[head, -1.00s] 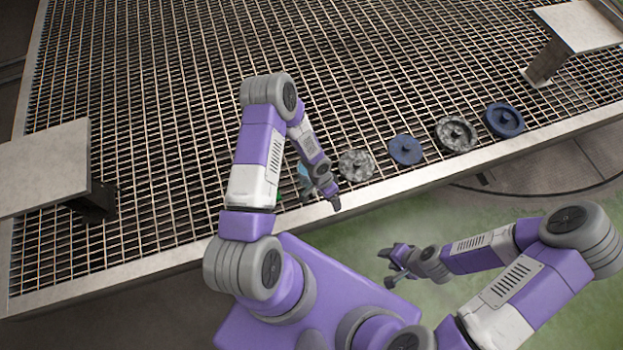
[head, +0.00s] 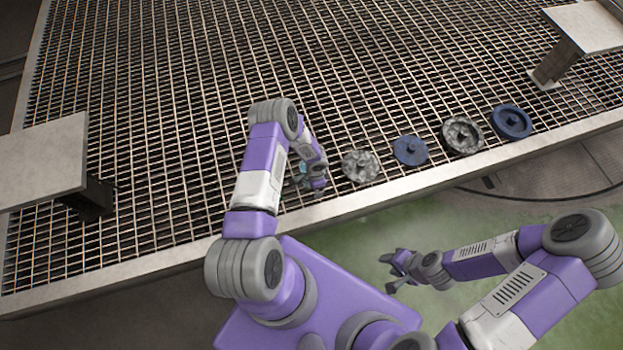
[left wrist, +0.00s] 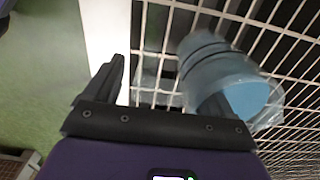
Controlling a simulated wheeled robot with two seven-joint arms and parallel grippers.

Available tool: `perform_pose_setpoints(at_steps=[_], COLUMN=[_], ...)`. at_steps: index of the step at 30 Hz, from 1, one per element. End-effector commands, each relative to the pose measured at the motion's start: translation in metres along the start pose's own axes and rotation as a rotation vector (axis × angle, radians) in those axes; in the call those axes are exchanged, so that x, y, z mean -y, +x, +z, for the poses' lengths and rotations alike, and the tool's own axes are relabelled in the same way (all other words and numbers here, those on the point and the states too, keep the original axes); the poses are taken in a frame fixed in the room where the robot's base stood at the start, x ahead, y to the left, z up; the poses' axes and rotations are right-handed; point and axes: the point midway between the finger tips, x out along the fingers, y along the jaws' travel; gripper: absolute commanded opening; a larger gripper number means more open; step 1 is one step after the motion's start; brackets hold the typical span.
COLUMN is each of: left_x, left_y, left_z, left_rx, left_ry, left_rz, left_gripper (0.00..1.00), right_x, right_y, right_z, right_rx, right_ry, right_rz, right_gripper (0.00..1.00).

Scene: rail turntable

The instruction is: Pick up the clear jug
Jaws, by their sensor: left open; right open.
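The clear jug shows in the left wrist view as a blue cylindrical part (left wrist: 225,78) with blurred see-through material (left wrist: 268,117) around its lower side, on the grating. In the head view my left arm mostly hides it; only a small teal patch (head: 303,167) shows. My left gripper (left wrist: 162,80) is open, its right finger overlapping the blue part and its left finger apart from it. I cannot tell whether they touch. In the head view the left gripper (head: 304,186) is low over the near edge of the grating. My right gripper (head: 392,270) is open and empty, off the grating.
Several round parts lie in a row along the near edge: a grey one (head: 361,166), a blue one (head: 410,151), another grey one (head: 462,135) and a dark blue one (head: 512,121). Raised plates stand at left (head: 45,160) and right (head: 590,25). The grating's middle is clear.

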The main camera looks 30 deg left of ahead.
Motion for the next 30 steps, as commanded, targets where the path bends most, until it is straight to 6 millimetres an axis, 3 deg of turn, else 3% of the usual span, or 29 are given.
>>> perform_pose_setpoints(at_steps=[7,23,30], left_x=[0.0007,-0.0002,0.0004], left_y=[0.0015,0.0017,-0.0006], left_z=[-0.0003,-0.0002,-0.0009], left_rx=[-0.001,-0.001,-0.002], left_ry=[0.000,0.000,0.001], left_rz=[-0.002,0.000,-0.001], left_gripper=[0.81,0.01,0.01], right_x=[0.0000,-0.0001,0.0002], right_y=[0.0003,0.0003,-0.0004], right_z=[0.0000,0.0000,0.0000], right_rx=[0.000,0.000,0.000], right_ry=[0.000,0.000,0.000], right_rz=[0.000,0.000,0.000], right_gripper=[0.43,0.43,0.43])
